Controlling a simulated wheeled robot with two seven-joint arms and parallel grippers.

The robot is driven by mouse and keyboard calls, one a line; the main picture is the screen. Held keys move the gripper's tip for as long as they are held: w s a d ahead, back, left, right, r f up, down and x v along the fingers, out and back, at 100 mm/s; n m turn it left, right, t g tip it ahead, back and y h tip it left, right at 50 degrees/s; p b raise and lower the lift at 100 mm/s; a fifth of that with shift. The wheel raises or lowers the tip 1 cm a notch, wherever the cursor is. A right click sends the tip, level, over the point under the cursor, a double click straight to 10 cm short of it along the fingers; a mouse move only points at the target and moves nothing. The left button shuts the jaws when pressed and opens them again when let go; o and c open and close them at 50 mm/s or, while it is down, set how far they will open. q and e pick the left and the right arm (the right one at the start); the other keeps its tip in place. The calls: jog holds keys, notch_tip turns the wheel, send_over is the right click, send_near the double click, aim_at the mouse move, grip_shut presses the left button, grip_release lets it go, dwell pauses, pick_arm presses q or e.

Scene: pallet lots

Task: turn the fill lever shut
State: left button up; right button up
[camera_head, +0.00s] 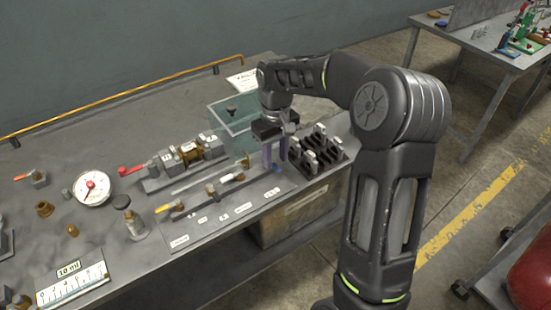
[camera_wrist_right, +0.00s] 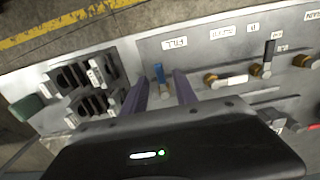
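The fill lever (camera_wrist_right: 159,73) is a small blue handle beside the label reading FILL (camera_wrist_right: 174,43) in the right wrist view. It sits at the right end of the labelled valve plate (camera_head: 215,222), near the table's front edge. My right gripper (camera_head: 275,156) points down over that end of the plate. In the right wrist view its two purple fingers stand apart, one on each side of the blue lever, with gaps showing between fingers and lever. The lever's base is partly hidden by the gripper. My left gripper is in neither view.
A black slotted rack (camera_head: 318,150) with pale pieces stands just right of the gripper. Other valves with brass fittings (camera_wrist_right: 210,78) and a black lever (camera_wrist_right: 268,55) line the plate. A teal clear-walled box (camera_head: 228,112) is behind. A gauge (camera_head: 92,188) lies to the left.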

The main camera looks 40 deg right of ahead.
jog(key=shift+f, duration=0.9)
jog(key=shift+c, duration=0.5)
grip_shut()
